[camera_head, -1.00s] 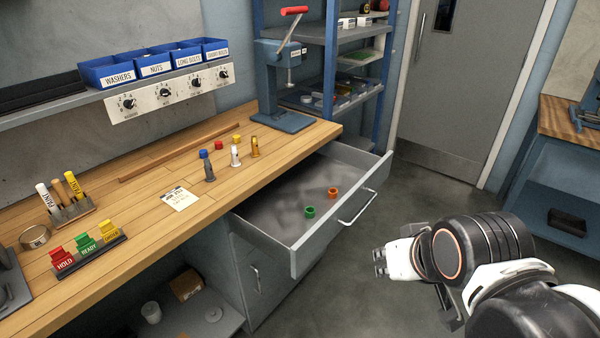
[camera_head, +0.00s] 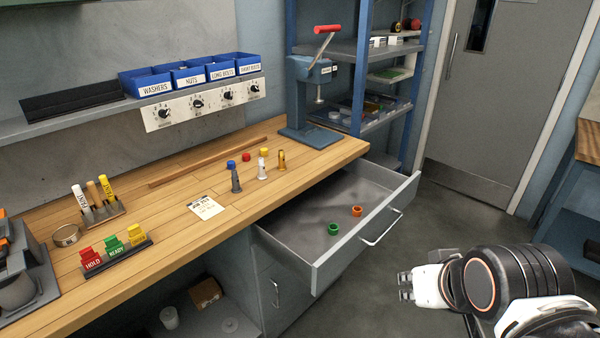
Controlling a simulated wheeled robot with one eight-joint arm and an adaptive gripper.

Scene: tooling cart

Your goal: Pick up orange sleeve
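A green sleeve (camera_head: 334,229) lies in the same drawer, left of and nearer than the orange one. My gripper (camera_head: 404,286) is outside the drawer, to the right of and below its handle in the picture, and holds nothing that I can see.
The wooden bench (camera_head: 170,230) carries several small posts and coloured caps (camera_head: 246,157), a labelled tag rack (camera_head: 118,257) and a blue arbor press (camera_head: 310,100). The drawer handle (camera_head: 382,229) sticks out. The floor (camera_head: 440,215) right of the drawer is clear.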

